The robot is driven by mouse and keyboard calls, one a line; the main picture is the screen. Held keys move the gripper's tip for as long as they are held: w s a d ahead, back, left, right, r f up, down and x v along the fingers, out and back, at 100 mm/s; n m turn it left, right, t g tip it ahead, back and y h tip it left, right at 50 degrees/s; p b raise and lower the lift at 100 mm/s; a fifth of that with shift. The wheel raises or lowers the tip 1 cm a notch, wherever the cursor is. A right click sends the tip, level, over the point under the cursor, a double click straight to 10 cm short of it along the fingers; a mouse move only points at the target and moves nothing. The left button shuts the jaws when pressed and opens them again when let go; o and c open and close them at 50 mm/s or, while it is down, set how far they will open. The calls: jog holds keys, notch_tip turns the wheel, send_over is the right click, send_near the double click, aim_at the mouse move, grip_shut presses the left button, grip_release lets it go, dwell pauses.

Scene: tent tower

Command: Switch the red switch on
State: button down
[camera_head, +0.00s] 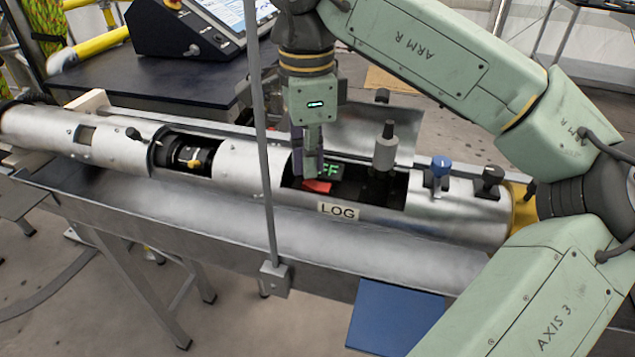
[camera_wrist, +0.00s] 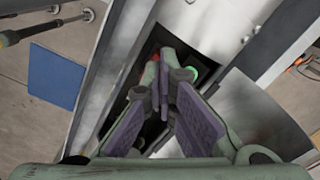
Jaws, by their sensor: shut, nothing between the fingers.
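The red switch (camera_head: 317,186) sits inside the open cut-out of the silver cylinder (camera_head: 455,212), above the "LOG" label (camera_head: 338,211). A green lit display (camera_head: 331,171) reading what looks like "OFF" is just behind it, its first letter hidden by my fingers. My gripper (camera_head: 312,172) points down into the cut-out, with its fingertips at or just above the switch. In the wrist view my gripper's purple-padded fingers (camera_wrist: 164,75) are closed together and empty. A bit of red (camera_wrist: 149,75) shows beside the fingertips; most of the switch is hidden. I cannot tell whether they touch.
A grey upright plug (camera_head: 385,150) stands in the cut-out's right part. Blue (camera_head: 440,168) and black (camera_head: 490,180) knobs stand farther right. A thin vertical post (camera_head: 262,150) stands in front of the cylinder. An open lid panel (camera_head: 375,125) rises behind.

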aim_at(309, 182)
jog(key=shift+f+b, duration=0.55)
jog(key=shift+f, duration=0.3)
jog(key=shift+r, duration=0.1)
jog(key=shift+r+p, duration=2.85)
jog(key=shift+r, duration=0.65)
